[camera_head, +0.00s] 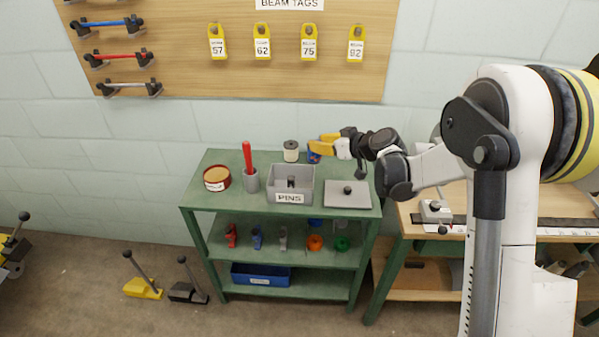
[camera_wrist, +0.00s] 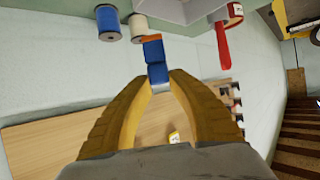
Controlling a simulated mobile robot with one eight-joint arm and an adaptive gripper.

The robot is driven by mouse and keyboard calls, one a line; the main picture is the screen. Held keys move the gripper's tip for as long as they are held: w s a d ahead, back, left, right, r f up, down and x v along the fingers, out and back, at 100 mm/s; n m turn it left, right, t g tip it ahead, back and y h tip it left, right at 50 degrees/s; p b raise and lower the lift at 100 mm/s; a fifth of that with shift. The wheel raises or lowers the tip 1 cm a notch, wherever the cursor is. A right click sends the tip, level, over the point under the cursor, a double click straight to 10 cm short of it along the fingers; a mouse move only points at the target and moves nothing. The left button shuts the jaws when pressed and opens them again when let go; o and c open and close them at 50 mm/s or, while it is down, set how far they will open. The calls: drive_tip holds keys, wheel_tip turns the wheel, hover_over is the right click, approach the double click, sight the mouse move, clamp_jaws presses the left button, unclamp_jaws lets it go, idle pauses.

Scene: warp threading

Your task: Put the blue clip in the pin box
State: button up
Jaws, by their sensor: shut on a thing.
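My gripper (camera_head: 314,147) is above the back right of the green bench's top, behind the pin box and its lid. In the wrist view its yellow fingers (camera_wrist: 160,82) are closed on the blue clip (camera_wrist: 156,68), which sticks out past the fingertips with a bit of orange at its far end. In the head view I cannot clearly tell the clip from the blue spool near it. The grey pin box (camera_head: 290,198), labelled PINS, stands open on the bench with a dark thing inside. The clip is outside the box.
A white spool (camera_head: 291,151) and a blue spool (camera_wrist: 107,24) stand behind the box. A grey lid (camera_head: 347,200) with a knob lies to its right. A red-handled tool in a grey cup (camera_head: 249,181) and a red tin (camera_head: 216,179) stand left. Shelves below hold small parts.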

drive_tip(key=s+a+f+b, duration=0.1)
drive_tip(key=a+f+b, duration=0.2)
drive_tip(key=a+f, duration=0.2)
drive_tip(key=shift+f, duration=1.05)
drive_tip(key=shift+s, duration=0.1)
drive_tip(key=shift+f+b, duration=0.2)
drive_tip(key=shift+b, duration=0.15)
drive_tip(key=o, duration=0.9)
